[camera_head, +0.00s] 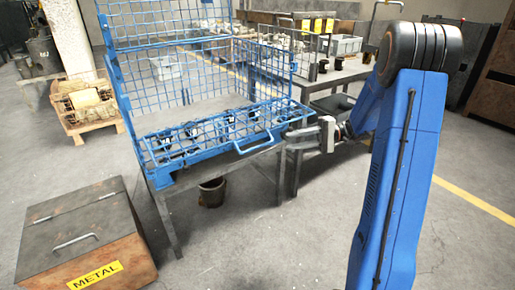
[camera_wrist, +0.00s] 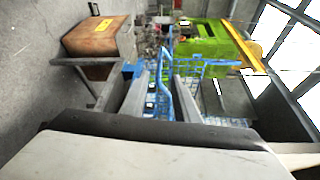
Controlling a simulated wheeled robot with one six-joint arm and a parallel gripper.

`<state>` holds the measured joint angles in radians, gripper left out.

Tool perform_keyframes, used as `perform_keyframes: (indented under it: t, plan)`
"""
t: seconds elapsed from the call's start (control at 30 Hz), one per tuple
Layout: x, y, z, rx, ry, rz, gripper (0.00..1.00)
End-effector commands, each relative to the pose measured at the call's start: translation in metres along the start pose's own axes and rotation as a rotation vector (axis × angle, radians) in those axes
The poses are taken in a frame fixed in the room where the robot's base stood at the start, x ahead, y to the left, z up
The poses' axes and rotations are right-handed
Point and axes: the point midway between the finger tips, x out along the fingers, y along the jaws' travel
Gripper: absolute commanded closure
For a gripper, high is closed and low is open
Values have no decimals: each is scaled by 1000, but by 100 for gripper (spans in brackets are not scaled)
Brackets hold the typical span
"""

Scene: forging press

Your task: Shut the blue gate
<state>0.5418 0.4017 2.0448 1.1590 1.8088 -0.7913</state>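The blue gate (camera_head: 215,132) is a wire-mesh panel on a metal table, lying low and nearly flat at the front of a blue mesh cage. Its blue handle (camera_head: 254,146) sticks out from the front edge. My gripper (camera_head: 290,140) is just right of the handle, at about table height. In the wrist view, the fingers of my gripper (camera_wrist: 168,75) are apart, and the blue handle (camera_wrist: 166,88) shows in line with the gap between them. I cannot tell whether they touch it. The gripper is open.
Blue mesh panels (camera_head: 165,22) stand upright behind the gate. A brown metal bin (camera_head: 85,235) stands on the floor at front left, and a bucket (camera_head: 212,191) is under the table. A workbench (camera_head: 335,75) is behind. The floor in front of the table is clear.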

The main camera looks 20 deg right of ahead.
Motion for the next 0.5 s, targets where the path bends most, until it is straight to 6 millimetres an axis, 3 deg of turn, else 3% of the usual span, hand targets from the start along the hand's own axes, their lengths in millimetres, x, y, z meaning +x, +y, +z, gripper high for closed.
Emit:
perform_keyframes:
  t: [0.5]
  plan:
    - [93,0,1,1,-4,1,72]
